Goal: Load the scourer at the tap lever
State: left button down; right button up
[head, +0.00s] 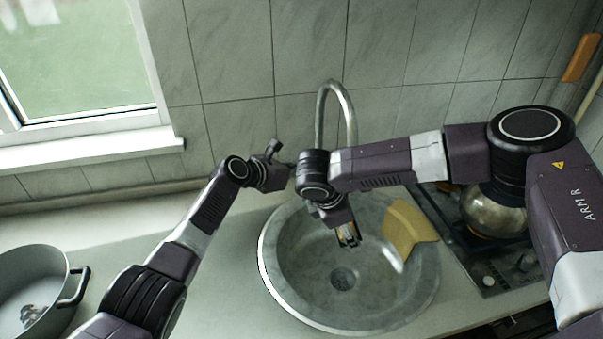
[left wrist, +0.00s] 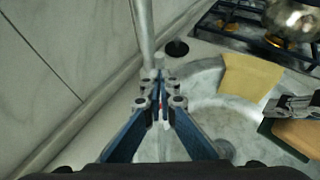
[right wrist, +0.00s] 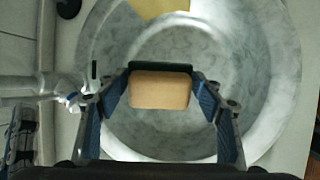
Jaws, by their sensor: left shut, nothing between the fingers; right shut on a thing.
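The scourer (right wrist: 160,90), a tan block with a dark green side, is clamped between the fingers of my right gripper (right wrist: 160,95) over the sink basin. It also shows in the left wrist view (left wrist: 298,135); in the head view the right gripper (head: 348,236) mostly hides it. The tap (head: 335,95) is a tall curved metal spout behind the basin, partly hidden by my right arm. My left gripper (left wrist: 160,88) is shut and empty beside the tap base; it also shows in the head view (head: 272,160). Whether its fingertips touch the lever cannot be told.
The round stone basin (head: 285,285) has a yellow cloth (head: 408,228) over its right rim. A hob (head: 490,270) with a metal pot (head: 490,212) stands at right. A grey pot (head: 35,285) stands at left. The counter (head: 215,300) between pot and basin is clear.

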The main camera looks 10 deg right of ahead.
pick_arm(q)
jog(key=shift+d+r, duration=0.1)
jog(key=shift+r, duration=0.2)
pick_arm(e)
jog(key=shift+s+a+r, duration=0.1)
pick_arm(q)
jog(key=shift+w+r, duration=0.1)
jog(key=shift+w, duration=0.05)
jog(key=shift+r, duration=0.1)
jog(key=shift+s+f, duration=0.5)
jog(key=shift+f, duration=0.15)
pick_arm(e)
jog(key=shift+w+d, duration=0.2)
jog(key=shift+d, duration=0.05)
pick_arm(q)
jog(key=shift+s+a, duration=0.35)
jog(key=shift+a, duration=0.2)
pick_arm(e)
jog(key=shift+a, duration=0.1)
pick_arm(q)
jog(key=v, duration=1.2)
jog(key=shift+a, duration=0.25)
jog(key=shift+r, duration=0.2)
